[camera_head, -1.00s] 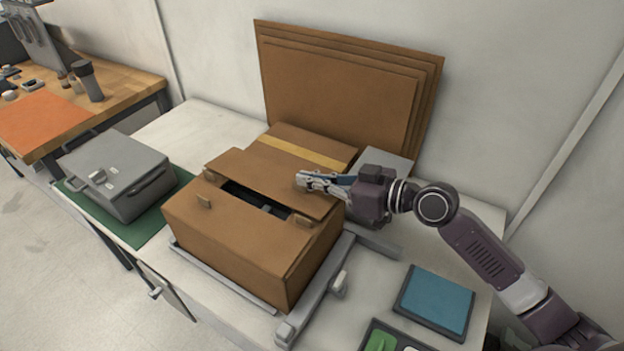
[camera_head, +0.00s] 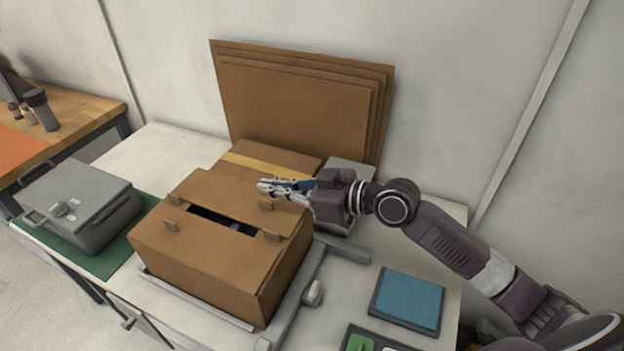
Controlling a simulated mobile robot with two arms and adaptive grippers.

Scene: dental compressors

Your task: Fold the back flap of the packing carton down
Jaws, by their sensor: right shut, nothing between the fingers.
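The packing carton (camera_head: 205,263) stands in a grey frame on the white table. Its back flap (camera_head: 222,189) lies folded inward, nearly flat over the top, with small tabs near its edge. A narrow dark gap (camera_head: 222,220) remains between this flap and the front part of the top. My right gripper (camera_head: 262,187) is shut and empty, just over the right part of the back flap; I cannot tell whether it touches. My left gripper is not in view.
Brown cardboard sheets (camera_head: 300,105) lean on the wall behind the carton. A grey case (camera_head: 85,205) sits on a green mat (camera_head: 118,262) at left. A blue pad (camera_head: 408,300) and a dark tray (camera_head: 378,340) lie at right. A taped box (camera_head: 275,160) is behind.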

